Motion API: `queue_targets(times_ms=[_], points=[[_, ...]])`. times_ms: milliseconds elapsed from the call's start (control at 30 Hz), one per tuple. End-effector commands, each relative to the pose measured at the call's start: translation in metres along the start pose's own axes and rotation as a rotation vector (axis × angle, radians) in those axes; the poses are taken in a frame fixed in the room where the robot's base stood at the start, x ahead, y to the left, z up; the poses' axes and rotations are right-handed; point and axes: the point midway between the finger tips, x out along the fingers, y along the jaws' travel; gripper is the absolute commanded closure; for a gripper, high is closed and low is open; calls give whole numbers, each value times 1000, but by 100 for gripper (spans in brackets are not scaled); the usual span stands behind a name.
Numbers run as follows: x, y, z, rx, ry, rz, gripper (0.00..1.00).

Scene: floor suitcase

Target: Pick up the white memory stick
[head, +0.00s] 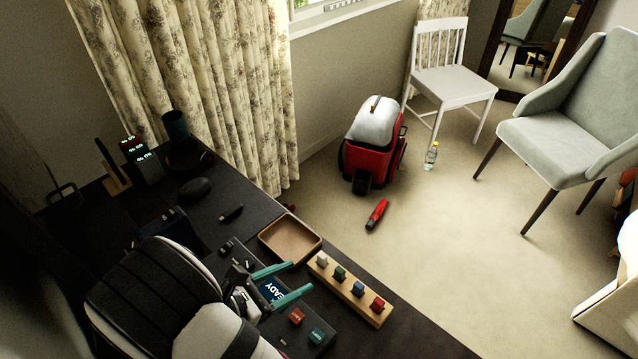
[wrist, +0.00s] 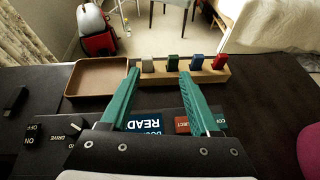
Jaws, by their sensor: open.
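The white memory stick (head: 322,259) stands upright in the left end of a wooden rack (head: 341,293), beside a green, a blue and a red stick. In the wrist view the white stick (wrist: 147,65) is at the rack's left end, just beyond the left fingertip. My gripper (head: 300,277) has teal fingers and is open and empty. It is on the near side of the rack, above a dark panel. In the wrist view the fingertips of my gripper (wrist: 159,72) are spread below the white and green sticks. The white stick's lower end is hidden in the rack.
An empty brown tray (head: 290,240) lies left of the rack. A small black object (head: 231,212) and a mouse (head: 195,189) lie farther left on the dark desk.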

Motion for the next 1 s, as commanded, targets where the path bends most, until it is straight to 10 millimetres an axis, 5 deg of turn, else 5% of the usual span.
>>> queue_targets(times_ms=[133, 400, 800, 1000], points=[[2, 14, -20, -109, -33, 88, 38], [77, 19, -17, -107, -30, 82, 38], [144, 25, -16, -104, -29, 82, 38], [151, 26, -15, -103, -29, 86, 38]])
